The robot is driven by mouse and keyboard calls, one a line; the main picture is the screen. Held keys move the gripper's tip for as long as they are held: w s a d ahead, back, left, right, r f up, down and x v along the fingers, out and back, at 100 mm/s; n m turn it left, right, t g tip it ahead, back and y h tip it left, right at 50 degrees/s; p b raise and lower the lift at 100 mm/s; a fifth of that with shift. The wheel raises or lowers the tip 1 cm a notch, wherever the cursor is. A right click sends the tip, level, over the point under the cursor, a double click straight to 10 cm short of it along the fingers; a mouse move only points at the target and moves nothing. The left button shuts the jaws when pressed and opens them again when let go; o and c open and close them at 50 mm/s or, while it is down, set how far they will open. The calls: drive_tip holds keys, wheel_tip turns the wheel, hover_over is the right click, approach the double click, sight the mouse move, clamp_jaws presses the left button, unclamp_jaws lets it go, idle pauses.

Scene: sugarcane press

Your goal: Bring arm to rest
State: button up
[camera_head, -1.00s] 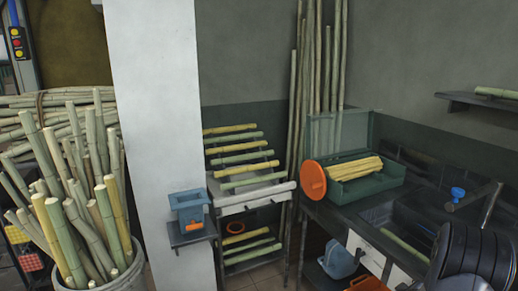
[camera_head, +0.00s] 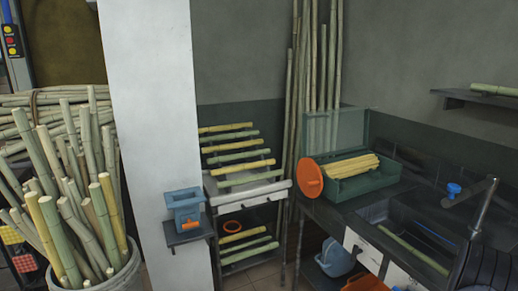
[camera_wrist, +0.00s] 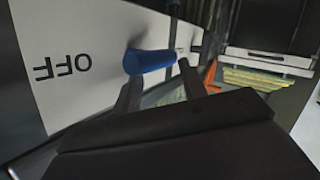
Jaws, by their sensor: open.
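My gripper (camera_wrist: 160,88) shows in the wrist view, its two dark fingers spread apart with nothing clearly held between them. A blue rounded handle (camera_wrist: 151,61) appears just beyond the fingertips. I cannot tell whether the fingers touch it. Behind it is a pale panel (camera_wrist: 85,40) with the word OFF upside down. In the head view, a dark, rounded part of my arm (camera_head: 485,268) shows at the lower right corner. The gripper itself does not show there.
A dark counter (camera_head: 345,212) with a sink and tap (camera_head: 481,205) fills the right. A green box (camera_head: 355,186) of yellow cane stands on it. A shelf rack (camera_head: 245,190), a white pillar (camera_head: 150,130) and a bin of cane (camera_head: 95,280) stand leftward.

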drive_tip(key=shift+s+d+f+m+t, duration=0.15)
drive_tip(key=shift+m+t, duration=0.2)
drive_tip(key=shift+t, duration=0.3)
drive_tip(key=shift+s+a+f+m+t, duration=0.15)
drive_tip(key=shift+m+t, duration=0.2)
drive_tip(key=shift+t, duration=0.3)
drive_tip(key=shift+d+r, duration=0.1)
drive_tip(key=shift+r, duration=0.05)
